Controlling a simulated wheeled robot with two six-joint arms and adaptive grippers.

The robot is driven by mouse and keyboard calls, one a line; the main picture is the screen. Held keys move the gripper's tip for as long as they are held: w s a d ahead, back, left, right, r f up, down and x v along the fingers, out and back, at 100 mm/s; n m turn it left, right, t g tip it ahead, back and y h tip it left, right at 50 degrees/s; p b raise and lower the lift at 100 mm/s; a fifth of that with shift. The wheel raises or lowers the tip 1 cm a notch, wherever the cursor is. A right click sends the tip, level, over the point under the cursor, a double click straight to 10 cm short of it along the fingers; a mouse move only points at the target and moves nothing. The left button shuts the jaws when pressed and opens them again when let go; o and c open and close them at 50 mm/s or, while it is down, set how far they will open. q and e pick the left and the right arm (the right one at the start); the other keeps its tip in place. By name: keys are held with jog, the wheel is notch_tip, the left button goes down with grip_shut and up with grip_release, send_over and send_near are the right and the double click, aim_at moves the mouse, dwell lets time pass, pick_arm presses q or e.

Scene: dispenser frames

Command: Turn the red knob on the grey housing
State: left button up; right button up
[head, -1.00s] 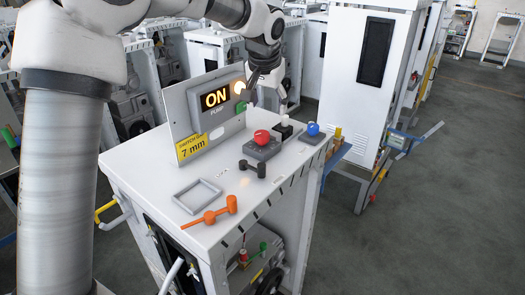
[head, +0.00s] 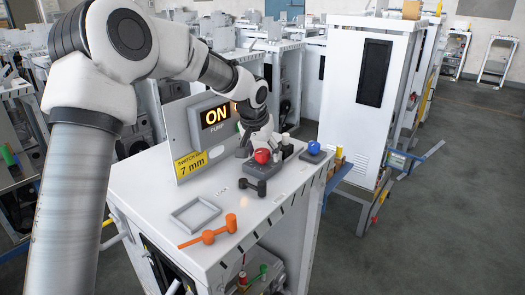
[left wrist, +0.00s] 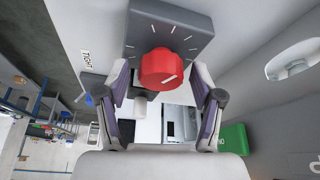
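The red knob (head: 262,156) sits on its grey housing (head: 259,172) on top of the white cabinet. In the left wrist view the red knob (left wrist: 161,66) has a pale line on its face, and the housing (left wrist: 172,25) carries white tick marks. My left gripper (head: 254,147) is at the knob, its fingers partly hidden in the head view. In the left wrist view my left gripper (left wrist: 161,82) is open, one finger on each side of the knob, with gaps between. My right gripper is not in view.
An upright panel with a lit ON display (head: 214,116) stands behind the knob. A blue knob (head: 313,147) is to the right.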

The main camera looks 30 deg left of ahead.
pick_arm(q)
jog(key=shift+s, duration=0.1)
jog(key=c, duration=0.9)
jog(key=m+p, duration=0.1)
jog(key=p, duration=0.1)
jog(key=m+p, duration=0.1)
jog(key=shift+r+h+p, duration=0.3)
jog(key=shift+h+p, duration=0.05)
jog(key=shift+h, duration=0.05)
jog(key=shift+c, duration=0.2)
jog(key=shift+a+f+m, duration=0.1)
jog(key=shift+f+m, duration=0.05)
jog(key=shift+m, duration=0.25)
jog(key=shift+f, duration=0.15)
jog(key=o, duration=0.9)
jog(key=shift+o, duration=1.2)
jog(key=shift+w+f, duration=0.1)
jog(key=shift+w, duration=0.1)
